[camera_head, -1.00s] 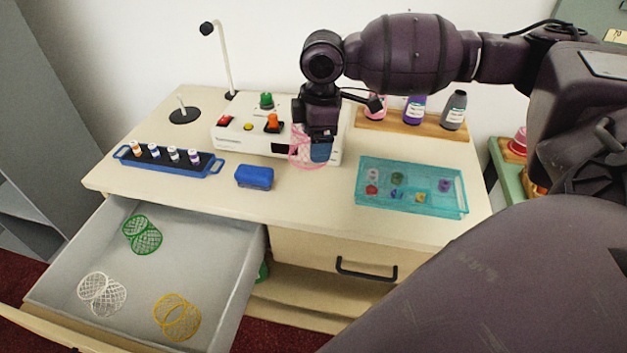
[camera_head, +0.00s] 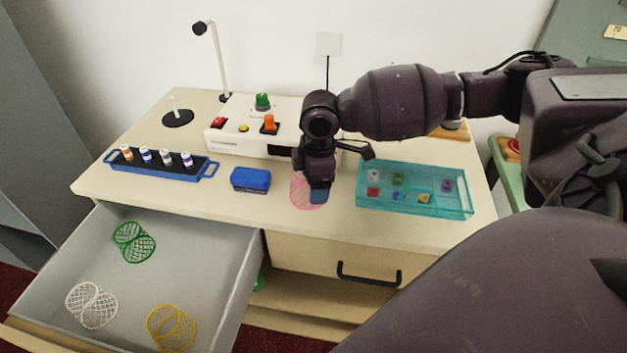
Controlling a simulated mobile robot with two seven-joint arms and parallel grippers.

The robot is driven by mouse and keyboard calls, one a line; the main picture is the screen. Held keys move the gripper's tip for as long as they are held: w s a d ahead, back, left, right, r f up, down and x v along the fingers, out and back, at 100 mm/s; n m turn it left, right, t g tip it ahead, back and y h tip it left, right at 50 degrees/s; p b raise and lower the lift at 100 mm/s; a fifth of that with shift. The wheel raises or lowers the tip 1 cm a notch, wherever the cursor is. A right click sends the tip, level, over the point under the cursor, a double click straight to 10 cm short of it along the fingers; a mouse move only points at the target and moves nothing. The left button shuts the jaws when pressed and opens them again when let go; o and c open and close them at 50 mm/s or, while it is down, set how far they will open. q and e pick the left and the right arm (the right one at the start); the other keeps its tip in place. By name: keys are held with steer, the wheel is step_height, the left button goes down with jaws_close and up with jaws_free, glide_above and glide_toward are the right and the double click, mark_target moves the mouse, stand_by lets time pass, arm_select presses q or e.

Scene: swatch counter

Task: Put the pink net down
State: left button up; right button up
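The pink net (camera_head: 298,190) is a small mesh tube at the counter's front middle, between the blue box and the teal tray. My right gripper (camera_head: 319,187) comes in from the right, points down and is shut on the net, hiding part of it. A blue patch shows at the fingers. I cannot tell whether the net touches the counter (camera_head: 225,208). In the open drawer (camera_head: 200,225) lie a green net (camera_head: 134,242), a white net (camera_head: 91,305) and a yellow net (camera_head: 171,328). My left gripper is not in view.
The blue box (camera_head: 250,179) is left of the net; the teal tray (camera_head: 414,207) with several small items is right. A white device (camera_head: 225,137) with buttons stands behind. A blue rack (camera_head: 200,172) of vials is at the left. Bare counter lies in front.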

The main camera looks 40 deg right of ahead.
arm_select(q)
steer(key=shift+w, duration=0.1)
arm_select(e)
steer(key=o, duration=1)
steer(key=shift+c, duration=0.2)
arm_select(q)
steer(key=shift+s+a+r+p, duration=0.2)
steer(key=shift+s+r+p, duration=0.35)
steer(key=shift+p, duration=0.7)
arm_select(e)
step_height(320, 180, up, 12)
steer(key=shift+s+d, duration=0.2)
steer(key=shift+d, duration=0.15)
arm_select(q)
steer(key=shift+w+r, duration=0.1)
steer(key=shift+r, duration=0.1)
